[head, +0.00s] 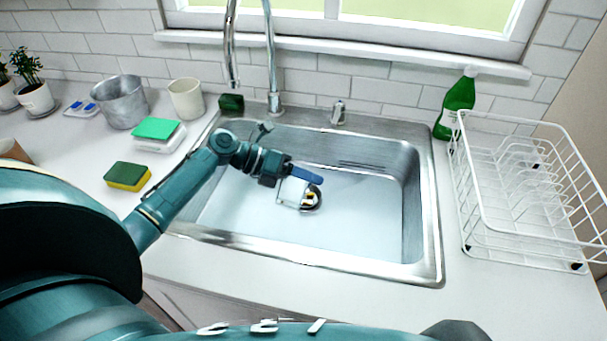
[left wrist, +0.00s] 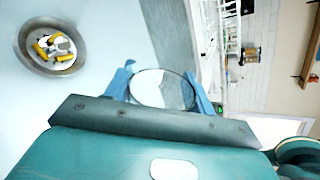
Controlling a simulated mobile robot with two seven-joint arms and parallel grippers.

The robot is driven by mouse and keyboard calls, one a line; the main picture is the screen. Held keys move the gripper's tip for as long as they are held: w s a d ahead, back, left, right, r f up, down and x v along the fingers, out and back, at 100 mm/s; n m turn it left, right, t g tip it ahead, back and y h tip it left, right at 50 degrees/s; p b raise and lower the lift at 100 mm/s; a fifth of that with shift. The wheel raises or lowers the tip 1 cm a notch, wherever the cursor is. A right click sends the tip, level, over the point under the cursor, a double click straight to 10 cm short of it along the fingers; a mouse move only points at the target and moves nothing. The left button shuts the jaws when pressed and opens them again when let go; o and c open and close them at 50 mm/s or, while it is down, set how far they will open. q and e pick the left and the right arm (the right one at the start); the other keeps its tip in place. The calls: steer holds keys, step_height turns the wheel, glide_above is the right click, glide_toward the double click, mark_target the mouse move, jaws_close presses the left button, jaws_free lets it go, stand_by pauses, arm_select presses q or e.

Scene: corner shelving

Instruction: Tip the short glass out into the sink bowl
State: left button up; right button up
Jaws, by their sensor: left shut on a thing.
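The short glass (head: 291,192) is clear and hard to make out in the head view. My left gripper (head: 305,177), with blue fingers, is shut on it inside the sink bowl (head: 365,225), above the floor. In the left wrist view the round glass (left wrist: 162,90) sits between the two fingertips (left wrist: 160,88). The glass looks tipped over to its side; I see no contents in it. Several yellow and whitish pieces (left wrist: 54,47) lie in the round drain (left wrist: 28,58), close beside the glass. My right gripper is not in view.
The faucet (head: 272,70) stands behind the bowl. A white wire dish rack (head: 520,185) and a green bottle (head: 458,105) are at right. A yellow-green sponge (head: 128,176), metal bucket (head: 120,102) and cream cup (head: 186,99) are at left. The bowl's right half is clear.

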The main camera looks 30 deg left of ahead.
arm_select(q)
steer(key=shift+w+r+n+g, duration=0.2)
steer(key=shift+r+n+g, duration=0.1)
steer(key=shift+n+g, duration=0.3)
steer(key=shift+w+d+r, duration=0.15)
steer(key=shift+w, duration=0.15)
steer(key=shift+a, duration=0.25)
steer(key=shift+w+a+n+g, duration=0.1)
steer(key=shift+n+g, duration=0.2)
steer(key=shift+w+r, duration=0.15)
steer(key=shift+w, duration=0.1)
steer(key=shift+w+n+g, duration=0.2)
steer(key=shift+n+g, duration=0.9)
steer(key=shift+g, duration=0.1)
steer(key=shift+s+d+f+m+t, duration=0.1)
steer(key=shift+s+m+t, duration=0.05)
steer(key=shift+m+t, duration=0.3)
steer(key=shift+s+d+f+m+t, duration=0.1)
steer(key=shift+m+t, duration=0.35)
